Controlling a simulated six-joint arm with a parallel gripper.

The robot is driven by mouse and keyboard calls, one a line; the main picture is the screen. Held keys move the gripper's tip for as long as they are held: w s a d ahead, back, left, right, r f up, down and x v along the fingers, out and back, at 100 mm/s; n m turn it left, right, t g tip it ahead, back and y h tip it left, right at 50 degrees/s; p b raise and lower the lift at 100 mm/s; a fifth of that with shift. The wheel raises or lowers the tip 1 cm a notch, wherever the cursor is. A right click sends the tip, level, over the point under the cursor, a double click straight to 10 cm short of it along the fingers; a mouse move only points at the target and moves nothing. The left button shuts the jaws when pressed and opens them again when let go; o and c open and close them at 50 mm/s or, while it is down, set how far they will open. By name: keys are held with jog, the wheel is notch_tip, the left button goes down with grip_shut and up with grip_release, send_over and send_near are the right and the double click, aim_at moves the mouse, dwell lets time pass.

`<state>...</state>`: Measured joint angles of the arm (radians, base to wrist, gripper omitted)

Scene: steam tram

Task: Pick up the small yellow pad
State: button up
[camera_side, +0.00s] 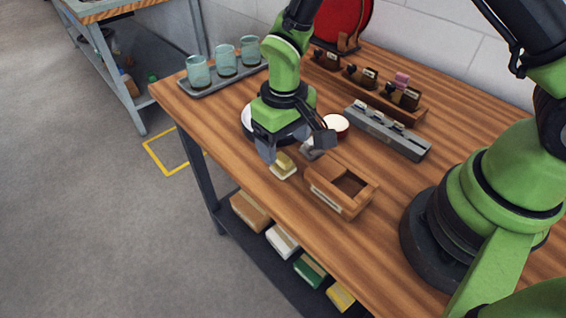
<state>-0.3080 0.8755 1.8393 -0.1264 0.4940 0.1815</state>
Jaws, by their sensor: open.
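The small yellow pad (285,161) lies near the front edge of the wooden table, on top of a pale block or pad (284,173). My gripper (291,156) is open and points down at the yellow pad. One finger is to the left of the pad and the other is to its right, near a grey object. I cannot tell whether either finger touches the pad. Part of the pad's far side is hidden by the gripper.
A wooden box (342,191) stands just right of the pad. Behind are a white plate (247,122), a round white-topped container (336,124), a long grey holder (388,133) and a wooden rack (405,113). A tray (222,82) with glasses stands at the left.

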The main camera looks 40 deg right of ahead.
aim_at(284, 159)
notch_tip(284, 159, down, 5)
jog(key=shift+f, duration=0.1)
jog(key=shift+c, duration=0.2)
jog(key=c, duration=1)
jog(key=shift+c, duration=0.2)
notch_tip(284, 159, up, 10)
jog(key=shift+s+r, duration=0.1)
jog(key=shift+o, duration=1.1)
jog(key=shift+c, duration=0.4)
